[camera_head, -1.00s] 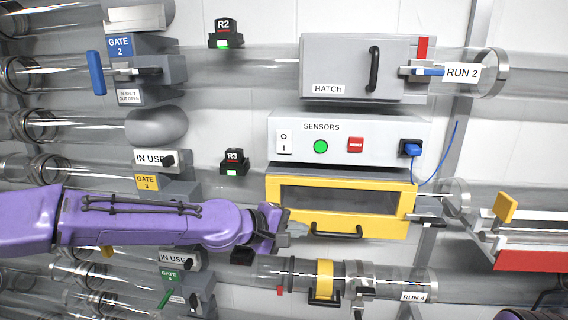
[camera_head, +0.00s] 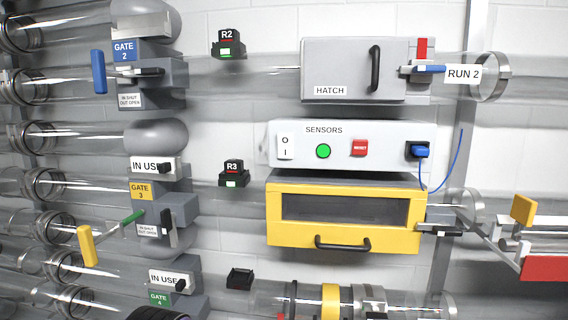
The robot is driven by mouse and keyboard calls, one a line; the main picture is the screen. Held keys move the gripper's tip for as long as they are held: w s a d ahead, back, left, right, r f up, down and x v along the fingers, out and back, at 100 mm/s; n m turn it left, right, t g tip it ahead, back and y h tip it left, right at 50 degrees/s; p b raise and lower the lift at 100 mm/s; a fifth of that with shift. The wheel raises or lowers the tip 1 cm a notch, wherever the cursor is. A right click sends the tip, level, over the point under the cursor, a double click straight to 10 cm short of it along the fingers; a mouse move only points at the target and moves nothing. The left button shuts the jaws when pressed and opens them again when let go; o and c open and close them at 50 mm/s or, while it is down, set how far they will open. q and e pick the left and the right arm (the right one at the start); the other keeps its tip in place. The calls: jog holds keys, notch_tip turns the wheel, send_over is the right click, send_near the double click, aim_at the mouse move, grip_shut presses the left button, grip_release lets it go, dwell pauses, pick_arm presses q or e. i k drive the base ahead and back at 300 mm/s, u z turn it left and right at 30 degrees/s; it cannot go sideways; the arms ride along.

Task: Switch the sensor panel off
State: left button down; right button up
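The sensor panel (camera_head: 390,134) is a pale box labelled SENSORS, mounted between the grey hatch box and the yellow-framed drawer. At its left is a white rocker switch (camera_head: 286,146) marked O above and I below; I cannot tell which side is pressed. A round green lamp (camera_head: 323,151) looks lit. Right of it is a red square button (camera_head: 360,148). A blue plug (camera_head: 420,151) sits in a black socket at the panel's right, with a blue cable. Neither of my grippers shows, and nothing touches the panel.
The grey hatch box (camera_head: 335,70) with a black handle is above. The yellow-framed drawer (camera_head: 345,187) with its handle sticking out is below. A yellow gate lever (camera_head: 87,246) and a blue gate lever (camera_head: 98,72) stick out at left. The space before the panel is clear.

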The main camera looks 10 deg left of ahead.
aim_at(285, 140)
jog(key=k, duration=0.5)
jog(key=z, duration=0.9)
jog(key=i, duration=0.8)
jog(key=u, duration=0.6)
